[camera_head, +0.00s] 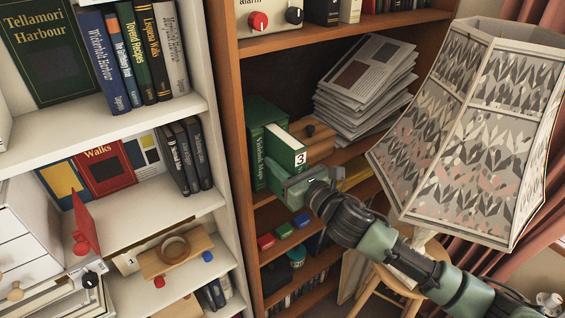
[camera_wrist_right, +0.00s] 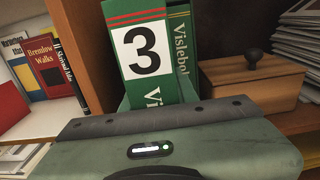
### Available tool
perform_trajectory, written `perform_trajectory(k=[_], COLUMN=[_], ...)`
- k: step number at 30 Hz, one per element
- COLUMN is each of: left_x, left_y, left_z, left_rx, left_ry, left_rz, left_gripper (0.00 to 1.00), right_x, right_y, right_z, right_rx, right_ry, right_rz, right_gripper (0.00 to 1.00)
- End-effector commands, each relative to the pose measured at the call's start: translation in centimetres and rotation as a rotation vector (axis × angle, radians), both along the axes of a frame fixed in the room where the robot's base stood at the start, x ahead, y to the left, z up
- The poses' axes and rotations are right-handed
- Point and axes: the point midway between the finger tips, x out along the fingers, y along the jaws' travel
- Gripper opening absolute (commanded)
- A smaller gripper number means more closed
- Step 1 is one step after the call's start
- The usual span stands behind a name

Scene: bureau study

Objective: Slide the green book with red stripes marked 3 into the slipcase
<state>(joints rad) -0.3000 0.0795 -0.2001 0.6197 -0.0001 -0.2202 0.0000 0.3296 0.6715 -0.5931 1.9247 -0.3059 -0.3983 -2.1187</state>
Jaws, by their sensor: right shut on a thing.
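The green book marked 3 (camera_head: 285,149) stands out from the shelf in the head view, its white number patch facing outward. In the right wrist view the book (camera_wrist_right: 137,20) fills the upper middle, with red stripes above the large 3. My right gripper (camera_head: 302,188) is shut on the lower part of the book; the palm hides the fingertips in the wrist view. Behind it stands the green slipcase (camera_head: 263,113). A green spine lettered in gold (camera_wrist_right: 181,50) shows close beside the book. How far the book is inside the slipcase is hidden. My left gripper is not in view.
A wooden box with a dark knob (camera_head: 317,139) stands just right of the book; it also shows in the wrist view (camera_wrist_right: 250,90). A paper stack (camera_head: 362,85) lies behind it. A large lampshade (camera_head: 480,125) rises close above my right arm. The brown shelf upright (camera_head: 232,150) stands left.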

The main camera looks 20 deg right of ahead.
Motion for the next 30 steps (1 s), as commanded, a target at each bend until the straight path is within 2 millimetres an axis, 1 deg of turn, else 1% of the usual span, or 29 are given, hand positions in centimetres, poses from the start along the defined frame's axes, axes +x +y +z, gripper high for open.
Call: perform_trajectory(k=[1, 12, 30], left_x=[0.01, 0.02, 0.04], left_y=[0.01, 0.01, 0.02], left_z=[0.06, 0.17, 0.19], left_rx=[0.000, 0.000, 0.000], left_ry=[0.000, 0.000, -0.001], left_rz=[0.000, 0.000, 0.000], left_gripper=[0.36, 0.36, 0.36], right_x=[0.16, 0.86, 1.03], right_y=[0.06, 0.33, 0.41], right_z=[0.29, 0.30, 0.29], right_rx=[0.001, 0.001, 0.001], right_ry=[-0.005, -0.005, -0.005], right_rz=[0.001, 0.001, 0.001], right_gripper=[0.00, 0.00, 0.00])
